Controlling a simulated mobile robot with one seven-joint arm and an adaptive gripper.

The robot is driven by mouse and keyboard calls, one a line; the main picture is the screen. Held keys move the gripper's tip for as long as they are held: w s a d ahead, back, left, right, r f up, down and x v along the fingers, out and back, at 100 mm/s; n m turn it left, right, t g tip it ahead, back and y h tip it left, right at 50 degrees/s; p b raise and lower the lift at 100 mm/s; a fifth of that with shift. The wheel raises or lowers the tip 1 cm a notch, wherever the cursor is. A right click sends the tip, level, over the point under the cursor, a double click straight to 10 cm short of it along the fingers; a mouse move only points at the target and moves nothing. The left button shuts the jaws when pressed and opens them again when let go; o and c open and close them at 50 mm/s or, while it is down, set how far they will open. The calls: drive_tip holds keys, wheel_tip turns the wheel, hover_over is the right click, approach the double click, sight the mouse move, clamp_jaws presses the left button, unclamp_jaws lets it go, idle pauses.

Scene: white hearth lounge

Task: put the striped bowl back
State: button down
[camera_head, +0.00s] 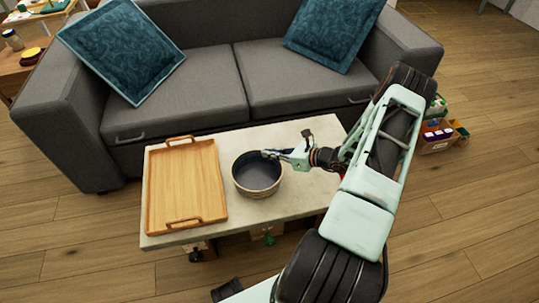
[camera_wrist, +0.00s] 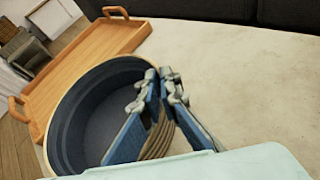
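The striped bowl (camera_head: 257,186) is round, dark grey inside, with a tan rim and banded tan outside. It appears upright at the middle of the pale table, just right of the wooden tray; I cannot tell whether its base touches the tabletop. My gripper (camera_head: 270,154) is at the bowl's far right rim. In the wrist view, the bowl (camera_wrist: 85,115) fills the left middle, and my gripper (camera_wrist: 160,85) has one finger inside the wall and one outside. The fingertips are close together on the rim, shut on the wall. The fingers hide part of the rim.
A wooden tray (camera_head: 186,188) with two handles lies empty on the table's left. The tabletop (camera_head: 312,190) is bare right of the bowl. A grey sofa (camera_head: 205,92) with two teal cushions stands behind. A box of items (camera_head: 440,137) is on the floor at right.

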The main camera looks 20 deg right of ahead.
drive_tip(key=c, duration=2.2)
unclamp_jaws()
drive_tip(key=shift+f, duration=0.1)
drive_tip(key=shift+o, duration=0.2)
drive_tip(key=shift+s+d+r, duration=0.1)
drive_tip(key=shift+r, duration=0.15)
drive_tip(key=p+v, duration=0.2)
drive_tip(key=v, duration=0.9)
drive_tip(key=shift+s+d, duration=0.2)
drive_tip(key=shift+s, duration=0.1)
drive_tip(key=shift+r, duration=0.1)
